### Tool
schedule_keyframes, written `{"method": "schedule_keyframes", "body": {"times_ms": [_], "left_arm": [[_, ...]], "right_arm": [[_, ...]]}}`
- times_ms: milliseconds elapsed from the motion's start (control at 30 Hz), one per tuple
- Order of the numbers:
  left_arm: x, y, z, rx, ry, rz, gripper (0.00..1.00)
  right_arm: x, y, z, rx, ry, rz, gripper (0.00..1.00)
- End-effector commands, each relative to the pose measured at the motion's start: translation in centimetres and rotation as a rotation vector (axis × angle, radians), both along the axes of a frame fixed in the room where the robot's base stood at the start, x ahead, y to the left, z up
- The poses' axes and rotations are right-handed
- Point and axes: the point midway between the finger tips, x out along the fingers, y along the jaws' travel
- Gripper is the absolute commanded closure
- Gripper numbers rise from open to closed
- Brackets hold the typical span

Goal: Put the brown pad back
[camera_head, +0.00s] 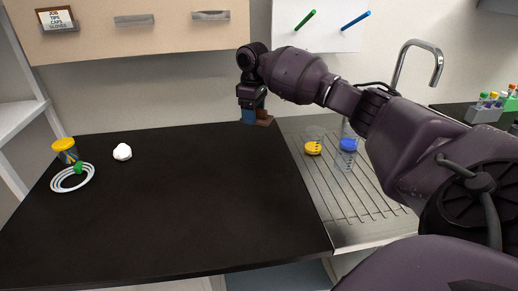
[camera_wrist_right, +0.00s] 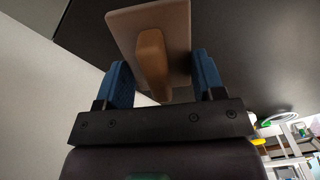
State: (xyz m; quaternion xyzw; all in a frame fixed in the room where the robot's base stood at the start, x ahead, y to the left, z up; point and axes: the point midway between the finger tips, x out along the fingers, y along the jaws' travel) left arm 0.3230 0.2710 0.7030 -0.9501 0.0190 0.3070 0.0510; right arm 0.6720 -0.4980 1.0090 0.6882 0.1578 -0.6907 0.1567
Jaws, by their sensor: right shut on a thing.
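The brown pad (camera_head: 265,118) is at the back right corner of the black worktop, by the wall, partly hidden behind my right gripper (camera_head: 254,117). In the right wrist view the pad (camera_wrist_right: 119,24) is a flat brown plate with a lighter raised grip block (camera_wrist_right: 151,60). That block is between the two blue fingers of my right gripper (camera_wrist_right: 161,62), which is shut on the pad. I cannot tell whether the pad touches the worktop. My left gripper is not in view.
The black worktop (camera_head: 180,220) is mostly clear. At its left are a yellow-lidded jar (camera_head: 65,150), a white ring-shaped coil (camera_head: 73,184) and a white lump (camera_head: 122,152). A metal drainer (camera_head: 345,190) with yellow-capped (camera_head: 313,148) and blue-capped (camera_head: 348,145) vessels lies right, near my arm.

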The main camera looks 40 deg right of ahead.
Motion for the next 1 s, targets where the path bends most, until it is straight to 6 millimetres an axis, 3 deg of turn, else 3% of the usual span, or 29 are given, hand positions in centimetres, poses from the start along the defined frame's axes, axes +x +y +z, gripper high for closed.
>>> {"method": "schedule_keyframes", "body": {"times_ms": [167,400,567,1000], "left_arm": [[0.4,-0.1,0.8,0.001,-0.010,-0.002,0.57],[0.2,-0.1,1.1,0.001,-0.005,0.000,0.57],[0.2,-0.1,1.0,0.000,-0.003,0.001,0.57],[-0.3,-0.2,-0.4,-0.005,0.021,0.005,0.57]], "right_arm": [[-0.7,-1.2,1.9,0.001,-0.005,0.212,0.80],[-1.5,-1.3,2.0,0.001,-0.004,0.455,0.80],[-1.6,-1.3,1.9,0.002,-0.004,0.528,0.80],[-1.6,-1.3,-3.3,0.003,0.001,0.541,0.80]]}}
